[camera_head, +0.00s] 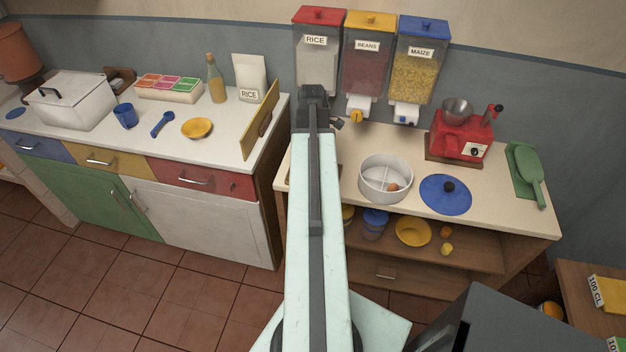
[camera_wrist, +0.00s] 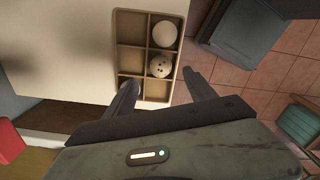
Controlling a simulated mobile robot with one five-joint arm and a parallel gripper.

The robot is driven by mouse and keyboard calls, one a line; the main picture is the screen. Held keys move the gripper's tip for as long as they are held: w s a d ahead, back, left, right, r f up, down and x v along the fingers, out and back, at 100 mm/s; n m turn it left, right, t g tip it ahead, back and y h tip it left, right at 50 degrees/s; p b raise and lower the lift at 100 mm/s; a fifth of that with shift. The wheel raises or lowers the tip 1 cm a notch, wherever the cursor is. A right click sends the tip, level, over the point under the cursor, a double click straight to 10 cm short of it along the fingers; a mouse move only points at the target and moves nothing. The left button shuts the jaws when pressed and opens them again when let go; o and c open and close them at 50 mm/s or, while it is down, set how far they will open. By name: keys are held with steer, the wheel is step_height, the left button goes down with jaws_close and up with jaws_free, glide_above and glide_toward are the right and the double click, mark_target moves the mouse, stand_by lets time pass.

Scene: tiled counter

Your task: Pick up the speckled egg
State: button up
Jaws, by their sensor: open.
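In the wrist view the speckled egg (camera_wrist: 160,66), white with dark spots, sits in the middle right compartment of a divided tray (camera_wrist: 147,44). A plain white egg (camera_wrist: 164,34) sits in the compartment above it in the picture. The other visible compartments look empty. My gripper (camera_wrist: 160,81) is open and empty. Its fingers point toward the tray, one on each side of the right column, with the speckled egg just beyond the tips. I cannot tell the exact height gap. In the head view my arm hides most of the tray and the eggs.
A white round divided pan (camera_head: 372,187) holding a brownish egg (camera_head: 392,187) stands right of my arm. A blue lid (camera_head: 440,203) lies beside it. Dispensers (camera_head: 367,62) hang on the wall behind. The counter (camera_wrist: 60,55) left of the tray is bare in the wrist view.

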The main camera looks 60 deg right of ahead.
step_height(320, 180, down, 6)
steer(key=b, duration=0.5)
steer(key=shift+f, duration=0.25)
steer(key=shift+r, duration=0.2)
steer(key=c, duration=0.8)
